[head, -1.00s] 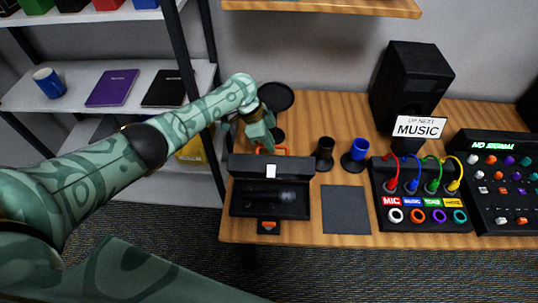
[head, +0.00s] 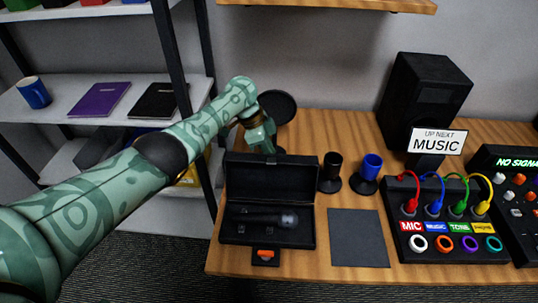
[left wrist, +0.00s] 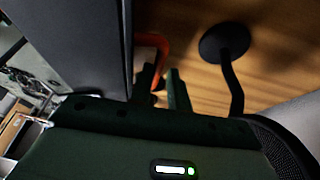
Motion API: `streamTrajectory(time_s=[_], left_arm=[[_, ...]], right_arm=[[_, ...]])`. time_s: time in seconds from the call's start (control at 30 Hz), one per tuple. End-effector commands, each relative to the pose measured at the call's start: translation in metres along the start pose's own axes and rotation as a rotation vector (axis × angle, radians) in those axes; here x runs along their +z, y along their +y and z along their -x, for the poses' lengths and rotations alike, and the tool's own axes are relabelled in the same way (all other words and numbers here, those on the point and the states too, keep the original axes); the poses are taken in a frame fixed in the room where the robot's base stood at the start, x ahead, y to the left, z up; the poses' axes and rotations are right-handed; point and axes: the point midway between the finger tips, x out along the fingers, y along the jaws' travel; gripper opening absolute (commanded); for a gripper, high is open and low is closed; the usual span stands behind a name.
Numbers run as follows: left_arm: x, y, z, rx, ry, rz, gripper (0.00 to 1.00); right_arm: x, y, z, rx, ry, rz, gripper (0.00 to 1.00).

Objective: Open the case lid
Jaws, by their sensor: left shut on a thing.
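The black case stands open near the table's left front, its lid (head: 270,175) raised at the back and its base (head: 226,228) flat. A dark microphone (head: 265,218) lies in the base. My left gripper (head: 266,148) is behind the lid's top edge, its fingertips partly hidden by the lid. In the left wrist view, my left gripper (left wrist: 166,92) is shut on an orange handle (left wrist: 156,41) beside the lid's dark panel (left wrist: 85,40). My right gripper is not in view.
A round black object (head: 278,107) stands behind the gripper. A dark mat (head: 358,238), a cable panel (head: 440,220) and a speaker (head: 425,100) are farther right. A shelf (head: 70,108) is left.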

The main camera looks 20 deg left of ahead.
Motion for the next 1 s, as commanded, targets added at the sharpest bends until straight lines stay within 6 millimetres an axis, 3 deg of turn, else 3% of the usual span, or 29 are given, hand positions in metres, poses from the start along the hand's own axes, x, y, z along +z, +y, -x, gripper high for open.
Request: streamTrajectory(time_s=[0.57, 0.6, 1.0], left_arm=[[0.0072, -0.0085, -0.0026, -0.02, -0.005, 0.013, 0.0], [0.0071, -0.0086, -0.0024, -0.02, -0.005, 0.012, 0.33], [0.0074, -0.0069, -0.0043, -0.015, -0.007, 0.012, 0.33]], right_arm=[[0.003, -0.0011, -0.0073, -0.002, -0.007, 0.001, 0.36], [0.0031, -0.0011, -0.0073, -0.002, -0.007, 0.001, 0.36], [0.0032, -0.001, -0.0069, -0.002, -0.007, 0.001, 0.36]])
